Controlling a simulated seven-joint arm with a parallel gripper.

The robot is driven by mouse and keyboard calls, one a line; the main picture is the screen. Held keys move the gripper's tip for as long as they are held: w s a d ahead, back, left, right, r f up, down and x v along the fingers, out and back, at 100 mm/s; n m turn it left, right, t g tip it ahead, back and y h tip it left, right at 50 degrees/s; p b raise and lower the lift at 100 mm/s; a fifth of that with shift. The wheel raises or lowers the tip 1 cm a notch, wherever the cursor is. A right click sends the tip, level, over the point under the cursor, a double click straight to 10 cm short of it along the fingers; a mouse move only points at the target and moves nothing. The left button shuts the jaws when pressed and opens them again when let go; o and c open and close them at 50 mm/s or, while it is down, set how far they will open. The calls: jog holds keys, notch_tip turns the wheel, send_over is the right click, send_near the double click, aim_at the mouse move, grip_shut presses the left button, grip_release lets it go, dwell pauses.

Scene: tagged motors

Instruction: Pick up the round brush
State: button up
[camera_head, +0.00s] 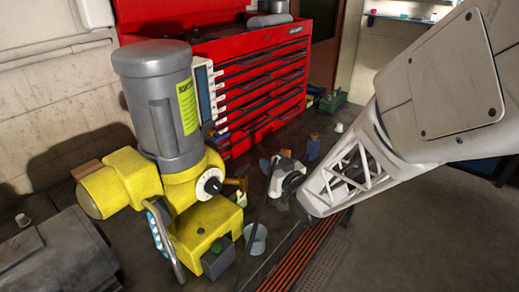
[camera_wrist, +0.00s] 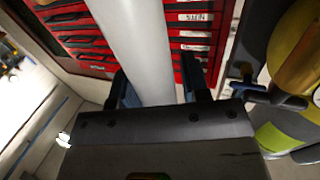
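I cannot make out a round brush for certain in either view. My gripper (camera_head: 289,157) is to the right of the yellow motor in the head view, with its two blue-tipped fingers spread well apart. In the wrist view my gripper (camera_wrist: 158,88) has one dark finger on each side of a smooth pale cylinder (camera_wrist: 138,40). The cylinder runs from the top edge down behind the gripper body. I cannot tell what it is. The fingers do not appear closed on it, and its lower end is hidden.
A yellow motor unit (camera_head: 208,228) with a grey upright cylinder (camera_head: 160,105) stands on the left. A red tool chest (camera_head: 262,75) stands behind. A pale cup (camera_head: 255,240) is beside the motor. A dark grey case (camera_head: 55,262) lies at the lower left.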

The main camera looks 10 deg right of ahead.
grip_shut()
jog(key=shift+r, duration=0.1)
jog(key=shift+r, duration=0.8)
jog(key=s+d+r, duration=0.1)
jog(key=s+r, duration=0.2)
jog(key=s, duration=1.3)
jog(key=shift+d, duration=0.4)
jog(key=shift+r, duration=0.1)
